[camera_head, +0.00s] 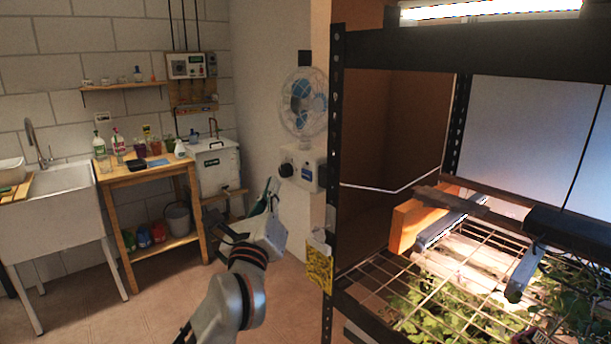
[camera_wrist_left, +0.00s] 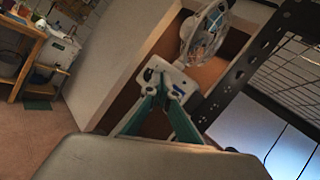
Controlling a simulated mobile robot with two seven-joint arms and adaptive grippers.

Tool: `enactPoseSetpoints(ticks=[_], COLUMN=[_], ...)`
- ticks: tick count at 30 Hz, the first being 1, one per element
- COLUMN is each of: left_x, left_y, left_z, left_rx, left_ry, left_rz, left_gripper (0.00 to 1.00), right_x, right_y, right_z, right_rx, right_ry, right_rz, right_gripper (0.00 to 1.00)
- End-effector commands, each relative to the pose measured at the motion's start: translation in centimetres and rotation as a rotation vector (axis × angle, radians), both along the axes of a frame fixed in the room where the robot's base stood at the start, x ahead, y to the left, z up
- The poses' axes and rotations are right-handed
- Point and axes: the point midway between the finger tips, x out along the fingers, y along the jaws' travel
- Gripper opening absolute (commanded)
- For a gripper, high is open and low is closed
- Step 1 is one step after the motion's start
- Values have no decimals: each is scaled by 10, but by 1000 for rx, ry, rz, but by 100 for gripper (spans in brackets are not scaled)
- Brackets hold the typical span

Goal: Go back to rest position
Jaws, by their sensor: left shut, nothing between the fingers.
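My left arm comes up from the bottom of the head view. Its left gripper (camera_head: 268,187) points away from me, in the open space to the left of the rack. The gripper also shows in the left wrist view (camera_wrist_left: 163,82), where its teal fingers come together at the tips. It is shut and empty, with the white control box behind it in that view. My right gripper is in neither view.
A black metal rack (camera_head: 336,140) with wire shelves and seedlings (camera_head: 450,305) stands at the right. A yellow tag (camera_head: 319,265) hangs by its post. A fan (camera_head: 303,103) and white box (camera_head: 303,168) are behind. A wooden table (camera_head: 150,172) and sink (camera_head: 65,200) stand left.

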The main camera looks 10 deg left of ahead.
Motion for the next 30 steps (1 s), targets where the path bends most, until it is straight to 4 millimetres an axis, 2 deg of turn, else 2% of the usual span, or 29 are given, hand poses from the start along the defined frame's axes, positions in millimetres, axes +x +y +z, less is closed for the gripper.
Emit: enactPoseSetpoints(ticks=[5,8,12,17,20,23,27,29,30], left_x=[-2,-10,-32,-61,-78,-97,-130,-146,-157], left_y=[4,13,20,4,-14,-33,-52,-55,-56], left_z=[-5,-16,-43,-89,-131,-185,-273,-311,-336], left_rx=[50,199,591,1147,1515,1893,2415,2615,2742], left_ry=[-7,-31,-70,-94,-105,-124,-181,-219,-252], left_rz=[28,105,270,419,468,475,407,353,310], left_gripper=[0,0,0,0,0,0,0,0,0], right_x=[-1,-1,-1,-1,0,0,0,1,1], right_y=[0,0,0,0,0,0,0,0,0], right_z=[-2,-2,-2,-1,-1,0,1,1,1], right_rx=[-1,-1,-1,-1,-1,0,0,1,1], right_ry=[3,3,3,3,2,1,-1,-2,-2], right_rz=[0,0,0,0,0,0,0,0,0], right_gripper=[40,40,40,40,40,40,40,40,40])
